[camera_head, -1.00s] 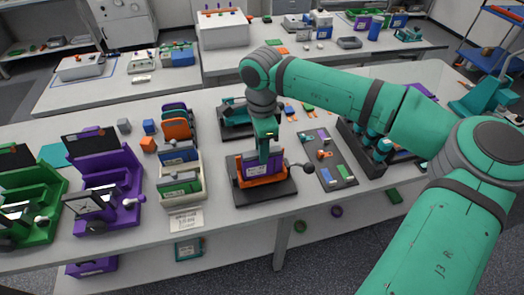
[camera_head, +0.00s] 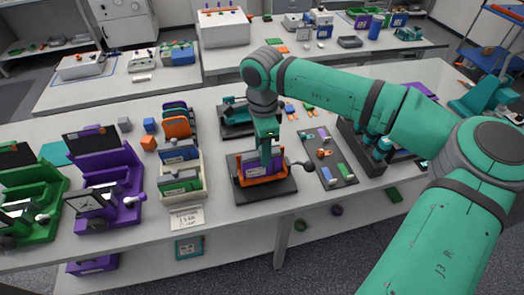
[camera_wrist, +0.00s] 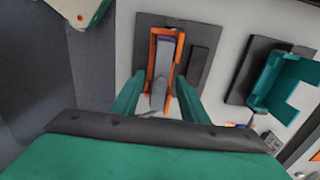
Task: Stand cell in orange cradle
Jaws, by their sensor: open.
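The orange cradle (camera_head: 264,182) sits on a dark base plate (camera_head: 278,192) near the front edge of the table. A flat purple cell (camera_head: 250,169) stands in the cradle, its lower part behind the orange frame. The wrist view looks down on the orange cradle (camera_wrist: 178,50) with the narrow purple-grey cell (camera_wrist: 161,62) between its sides. My gripper (camera_head: 265,158) is directly above the cradle. Its two green fingers (camera_wrist: 159,90) are spread apart, one on each side of the cell. Contact between fingers and cell cannot be made out.
Purple (camera_head: 112,178) and green (camera_head: 36,200) fixtures are further left. A dark tray (camera_head: 328,158) with small parts lies to the right. A black ball-ended lever (camera_head: 308,166) sticks out beside the cradle.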

